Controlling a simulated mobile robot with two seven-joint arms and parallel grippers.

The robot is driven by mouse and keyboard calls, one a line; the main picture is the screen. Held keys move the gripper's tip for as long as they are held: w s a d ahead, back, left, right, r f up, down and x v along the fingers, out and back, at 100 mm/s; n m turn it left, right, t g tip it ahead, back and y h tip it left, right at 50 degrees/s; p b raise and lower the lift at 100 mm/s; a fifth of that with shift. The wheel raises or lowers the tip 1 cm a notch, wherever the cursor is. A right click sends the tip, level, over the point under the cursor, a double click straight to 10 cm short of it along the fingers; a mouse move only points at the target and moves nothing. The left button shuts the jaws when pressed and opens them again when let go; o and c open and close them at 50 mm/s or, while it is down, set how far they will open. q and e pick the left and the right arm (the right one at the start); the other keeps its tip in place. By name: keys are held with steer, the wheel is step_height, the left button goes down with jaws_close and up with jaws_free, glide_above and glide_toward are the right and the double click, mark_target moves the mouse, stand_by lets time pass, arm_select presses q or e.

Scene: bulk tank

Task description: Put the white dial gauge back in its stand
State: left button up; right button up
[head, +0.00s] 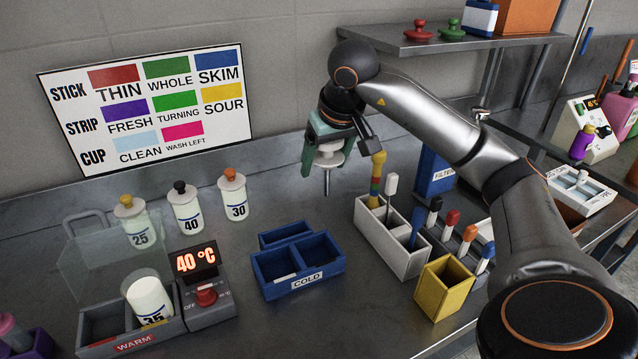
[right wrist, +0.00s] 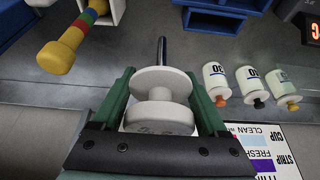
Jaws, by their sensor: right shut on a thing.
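The white dial gauge (head: 331,158) is a spool-shaped white body with a thin dark stem. In the head view it hangs in the air with the stem pointing down, left of the banded stick. My right gripper (head: 326,160) is shut on its white body. The right wrist view shows the gauge (right wrist: 160,84) between the two green fingers (right wrist: 162,98), its stem pointing away. A white compartment stand (head: 372,232) is on the counter to the right and below; it holds a colour-banded stick, a white-headed stick and a blue one. I cannot tell which slot is the gauge's. My left gripper is out of view.
A blue COLD box (head: 262,274) and a yellow bin (head: 437,291) flank the stand. White bottles (head: 186,216) and the 40 °C warmer (head: 214,306) stand at left. A shelf (head: 420,44) is behind my right arm. Bare counter lies under the gauge.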

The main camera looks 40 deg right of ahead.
steer(key=shift+w+d+f, duration=0.95)
steer(key=shift+w+f, duration=0.2)
steer(key=shift+f, duration=0.65)
steer(key=shift+w+d+f, duration=1)
steer(key=shift+w+f, duration=0.15)
steer(key=shift+f, duration=0.65)
steer(key=shift+w+d+f, duration=0.95)
steer(key=shift+w+f, duration=0.2)
steer(key=shift+f, duration=0.65)
steer(key=shift+f, duration=0.1)
steer(key=o, duration=1.3)
